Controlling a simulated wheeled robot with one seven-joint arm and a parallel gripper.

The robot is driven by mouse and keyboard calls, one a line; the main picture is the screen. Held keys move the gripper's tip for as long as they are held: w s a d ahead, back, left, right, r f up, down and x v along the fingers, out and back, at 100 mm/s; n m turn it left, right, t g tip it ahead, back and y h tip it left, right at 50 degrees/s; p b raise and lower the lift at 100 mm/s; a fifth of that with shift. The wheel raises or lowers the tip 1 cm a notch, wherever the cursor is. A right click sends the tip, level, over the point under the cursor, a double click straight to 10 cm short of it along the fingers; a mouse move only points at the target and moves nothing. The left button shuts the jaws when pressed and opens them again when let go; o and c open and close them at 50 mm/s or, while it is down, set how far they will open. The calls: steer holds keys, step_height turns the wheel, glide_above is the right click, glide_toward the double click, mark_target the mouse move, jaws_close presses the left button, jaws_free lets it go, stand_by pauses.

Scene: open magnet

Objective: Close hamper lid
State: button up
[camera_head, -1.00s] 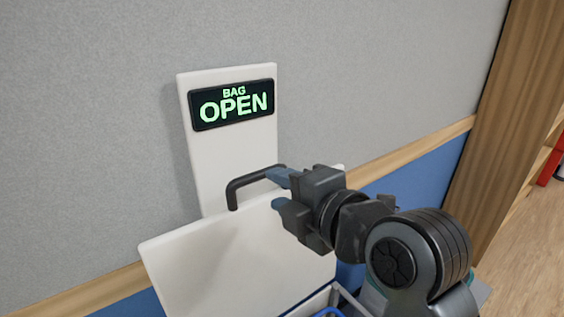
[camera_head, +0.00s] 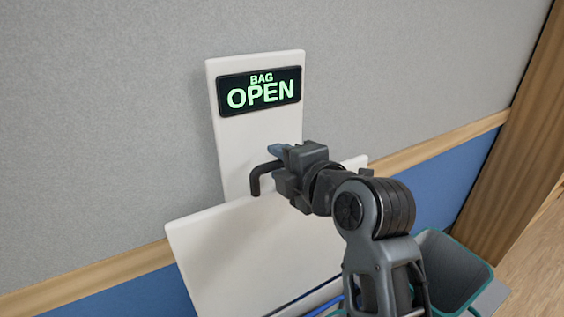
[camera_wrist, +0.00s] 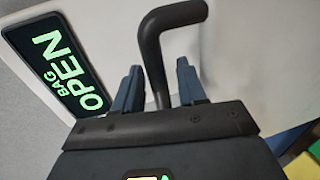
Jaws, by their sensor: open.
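The white hamper lid (camera_head: 245,255) stands raised and tilted in front of the wall in the head view. Its black bar handle (camera_head: 257,180) sticks out at the top edge. My gripper (camera_head: 279,165) is at the handle, partly hiding its right part. In the wrist view, the open fingers of my gripper (camera_wrist: 160,85) stand on either side of the handle (camera_wrist: 153,50), with a gap to each finger. A white panel behind the lid carries a lit sign (camera_head: 260,92) reading "BAG OPEN".
A grey bin with a teal rim (camera_head: 462,240) stands at the lower right, beside my arm. Behind is a grey and blue wall (camera_head: 400,70) with a wooden rail (camera_head: 440,142). A wooden post (camera_head: 520,150) stands at the right.

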jaws_close()
steer(key=shift+f, duration=0.1)
stand_by(0.4)
